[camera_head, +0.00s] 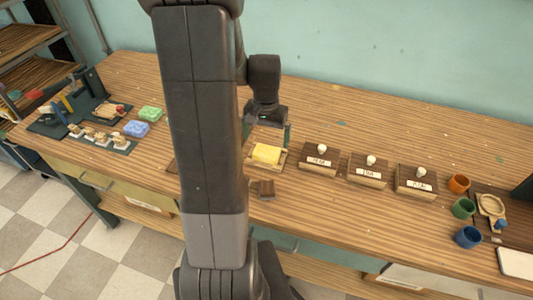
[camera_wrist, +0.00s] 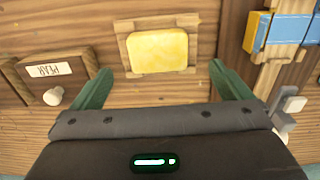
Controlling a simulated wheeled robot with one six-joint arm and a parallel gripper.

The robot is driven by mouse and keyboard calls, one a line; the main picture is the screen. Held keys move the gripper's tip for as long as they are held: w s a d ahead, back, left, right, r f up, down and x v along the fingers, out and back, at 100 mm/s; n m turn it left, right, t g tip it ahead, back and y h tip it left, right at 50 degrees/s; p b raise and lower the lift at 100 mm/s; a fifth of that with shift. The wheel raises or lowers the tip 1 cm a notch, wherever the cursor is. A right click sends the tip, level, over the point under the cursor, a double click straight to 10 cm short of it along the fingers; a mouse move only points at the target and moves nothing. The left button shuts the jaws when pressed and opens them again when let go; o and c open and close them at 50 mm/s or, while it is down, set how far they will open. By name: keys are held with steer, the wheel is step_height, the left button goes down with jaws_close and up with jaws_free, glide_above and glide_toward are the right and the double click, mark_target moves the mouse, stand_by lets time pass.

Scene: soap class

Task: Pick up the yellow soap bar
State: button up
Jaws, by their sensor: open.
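The yellow soap bar (camera_head: 266,153) lies on a small wooden tray (camera_head: 279,164) near the middle of the workbench. In the wrist view the yellow soap bar (camera_wrist: 158,51) lies flat in its wooden tray (camera_wrist: 124,27), just beyond the fingertips. My gripper (camera_head: 268,130) is above and behind the soap in the head view. In the wrist view my gripper (camera_wrist: 156,76) has its two green fingers spread wide, one to each side of the soap, with nothing between them. The soap is not held.
A wooden box labelled PEAR (camera_head: 320,157) stands right of the soap, with similar boxes beyond it. A small brown block (camera_head: 263,189) lies in front. Blue soap (camera_head: 136,128) and green soap (camera_head: 150,113) lie left of my arm. Coloured cups (camera_head: 463,208) stand at the right.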

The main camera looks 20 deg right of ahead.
mark_target(267, 151)
steer(key=shift+s+f, duration=0.1)
steer(key=shift+f, duration=2.55)
steer(key=shift+c, duration=0.2)
steer(key=c, duration=1.1)
